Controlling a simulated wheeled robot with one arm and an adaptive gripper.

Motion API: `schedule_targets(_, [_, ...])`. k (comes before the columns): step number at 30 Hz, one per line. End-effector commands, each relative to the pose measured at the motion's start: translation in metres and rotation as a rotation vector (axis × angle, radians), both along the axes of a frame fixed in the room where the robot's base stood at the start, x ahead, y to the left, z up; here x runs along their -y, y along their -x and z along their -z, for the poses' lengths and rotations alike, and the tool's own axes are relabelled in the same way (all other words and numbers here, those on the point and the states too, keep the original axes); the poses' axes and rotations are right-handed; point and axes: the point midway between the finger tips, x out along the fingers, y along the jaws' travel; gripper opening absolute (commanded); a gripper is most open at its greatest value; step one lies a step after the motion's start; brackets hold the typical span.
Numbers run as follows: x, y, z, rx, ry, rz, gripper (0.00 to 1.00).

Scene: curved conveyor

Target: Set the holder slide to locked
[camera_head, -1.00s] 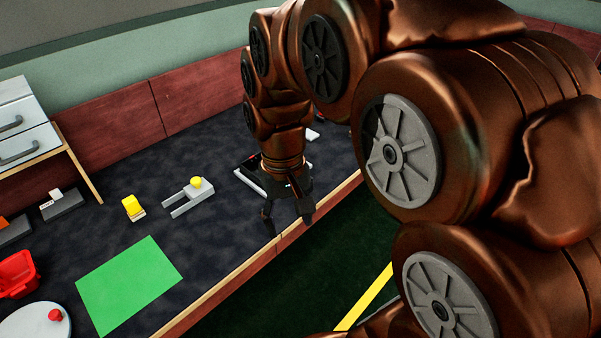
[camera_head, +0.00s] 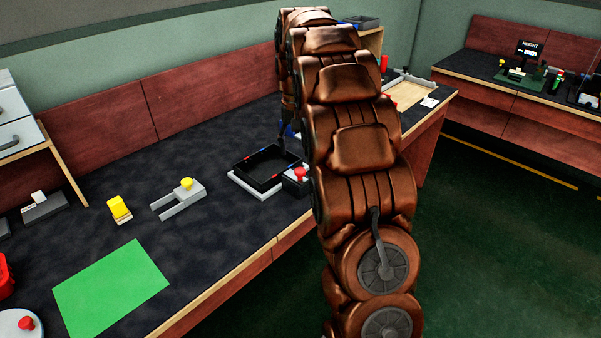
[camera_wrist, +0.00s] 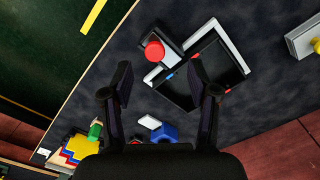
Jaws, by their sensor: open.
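No slide is labelled as the holder slide, so I cannot tell which part it is. A black tray with red and blue marks (camera_head: 268,167) lies on a white base (camera_head: 240,183), with a red-knobbed grey block (camera_head: 300,173) at its near right corner. The wrist view shows the tray (camera_wrist: 184,97) and the red knob (camera_wrist: 155,51) ahead of the fingers. A grey forked piece with a yellow knob (camera_head: 190,199) lies left of the tray. My gripper (camera_wrist: 160,75) is open and empty, above the table. In the head view it is mostly hidden behind my arm.
A yellow block (camera_head: 119,208) and a green mat (camera_head: 110,288) lie left on the table. A blue piece (camera_wrist: 165,131) and a stack of coloured blocks (camera_wrist: 80,148) show low in the wrist view. A red wall panel (camera_head: 200,95) runs along the back.

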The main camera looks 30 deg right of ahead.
Motion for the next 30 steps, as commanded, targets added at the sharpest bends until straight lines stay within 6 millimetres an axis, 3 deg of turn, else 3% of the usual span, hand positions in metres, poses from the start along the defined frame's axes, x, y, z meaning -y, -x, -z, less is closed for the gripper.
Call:
schedule_targets(6, [0.019,-0.014,0.012,0.011,0.003,0.026,0.60])
schedule_targets(14, [0.020,-0.015,0.023,0.012,0.004,0.027,0.60])
schedule_targets(30, [0.019,-0.014,0.087,0.009,0.003,0.025,0.60])
